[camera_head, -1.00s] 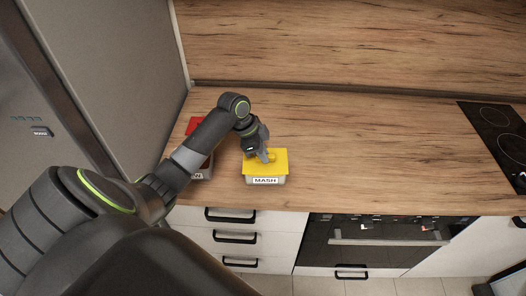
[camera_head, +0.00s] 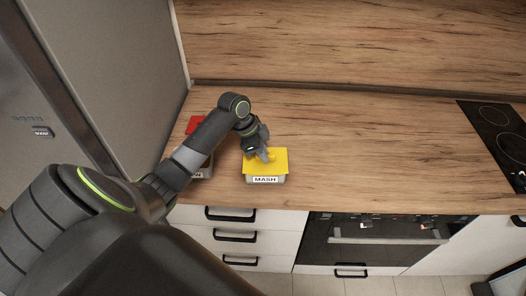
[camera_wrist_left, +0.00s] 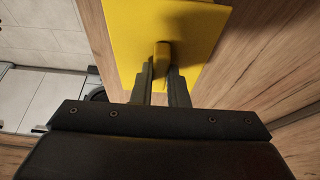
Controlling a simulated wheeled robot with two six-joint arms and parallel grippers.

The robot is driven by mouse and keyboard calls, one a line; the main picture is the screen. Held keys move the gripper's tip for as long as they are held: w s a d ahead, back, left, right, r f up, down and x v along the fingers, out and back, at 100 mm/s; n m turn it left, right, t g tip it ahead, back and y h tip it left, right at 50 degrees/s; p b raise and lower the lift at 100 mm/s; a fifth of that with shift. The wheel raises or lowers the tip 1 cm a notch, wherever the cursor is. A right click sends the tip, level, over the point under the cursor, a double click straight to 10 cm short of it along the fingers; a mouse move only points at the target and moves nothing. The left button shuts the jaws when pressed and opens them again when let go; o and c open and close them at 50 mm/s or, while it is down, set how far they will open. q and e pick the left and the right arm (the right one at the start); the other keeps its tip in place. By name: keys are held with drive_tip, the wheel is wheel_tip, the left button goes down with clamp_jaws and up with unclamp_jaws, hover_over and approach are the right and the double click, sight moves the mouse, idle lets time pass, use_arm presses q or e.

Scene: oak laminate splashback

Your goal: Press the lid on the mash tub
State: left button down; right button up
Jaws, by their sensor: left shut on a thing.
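The mash tub (camera_head: 265,179) is a grey tub with a white label reading MASH. It stands on the counter near its front edge. The yellow lid (camera_head: 280,164) lies over the tub's top; whether it is fully seated I cannot tell. In the left wrist view the lid (camera_wrist_left: 190,25) fills the top, and the fingertips of my left gripper (camera_wrist_left: 162,66) are on either side of the knob (camera_wrist_left: 161,54). My right gripper is not in view.
A second tub with a red lid (camera_head: 194,124) stands to the left, partly hidden behind my left arm. The wooden counter (camera_head: 380,150) is clear to the right, up to the black hob (camera_head: 500,130). A tall grey cabinet side (camera_head: 125,70) bounds the left.

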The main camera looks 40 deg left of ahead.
use_arm(q)
drive_tip(key=c, duration=0.9)
unclamp_jaws()
drive_tip(key=shift+o, duration=0.2)
drive_tip(key=shift+r, duration=0.1)
wheel_tip(320, 180, up, 5)
drive_tip(key=p, duration=0.5)
drive_tip(key=shift+r+p, duration=0.55)
drive_tip(key=shift+r, duration=0.4)
drive_tip(key=shift+c, duration=0.2)
